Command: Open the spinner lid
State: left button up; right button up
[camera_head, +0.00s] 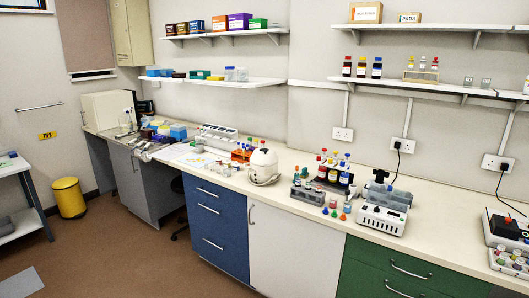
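The spinner appears to be the white, rounded, dome-topped device (264,168) on the bench, near the middle of the view. Its domed lid (264,157) looks closed, though it is small in the picture. Neither of my grippers shows in the head view, so I cannot see how they stand relative to the spinner.
The long cream bench top (300,158) holds an orange rack (241,153) left of the spinner. To its right are a grey rack (308,192), a bottle rack (335,172) and a white instrument (383,208). Cabinets front the bench; the brown floor (130,250) is largely open.

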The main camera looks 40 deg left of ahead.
aim_at(260, 156)
jog(key=u, duration=0.55)
jog(key=i+u, duration=0.25)
jog(key=u, duration=0.2)
jog(key=i+u, duration=0.3)
jog(key=u, duration=0.15)
jog(key=i+l+u, duration=0.1)
jog(key=i+u, duration=0.15)
jog(key=u, duration=0.2)
